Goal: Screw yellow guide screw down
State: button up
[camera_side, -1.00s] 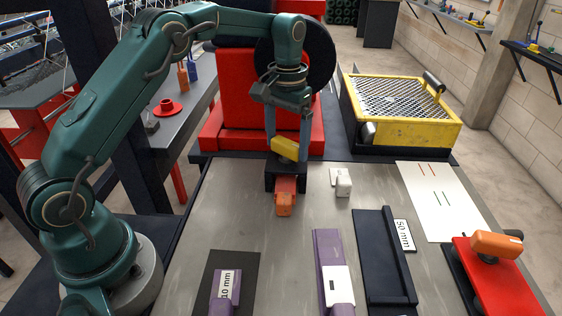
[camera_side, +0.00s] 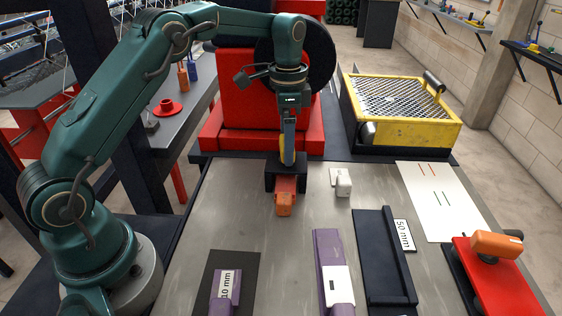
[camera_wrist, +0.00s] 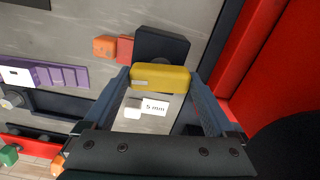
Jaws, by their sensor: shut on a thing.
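The yellow guide screw (camera_wrist: 160,78) is a yellow bar-shaped head. In the wrist view it lies across between my two fingers, which are shut on its ends. In the side view only a thin yellow edge (camera_side: 282,150) shows beside my gripper (camera_side: 287,160), which points straight down and now stands edge-on. Below it is a dark block (camera_side: 270,180) with a red and orange piece (camera_side: 284,203) at its front. The screw's shaft is hidden, and I cannot tell how deep it sits.
A small white block (camera_side: 343,187) stands to the right, by a label that reads 5 mm in the wrist view (camera_wrist: 155,106). A red machine (camera_side: 235,110) rises close behind. Purple pieces (camera_side: 331,270) and a dark channel (camera_side: 385,260) lie at the front. The grey table between is mostly clear.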

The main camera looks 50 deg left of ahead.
jog(key=shift+r+m, duration=0.1)
jog(key=shift+m, duration=0.4)
jog(key=o, duration=1.1)
jog(key=shift+c, duration=0.2)
jog(key=shift+r, duration=2.55)
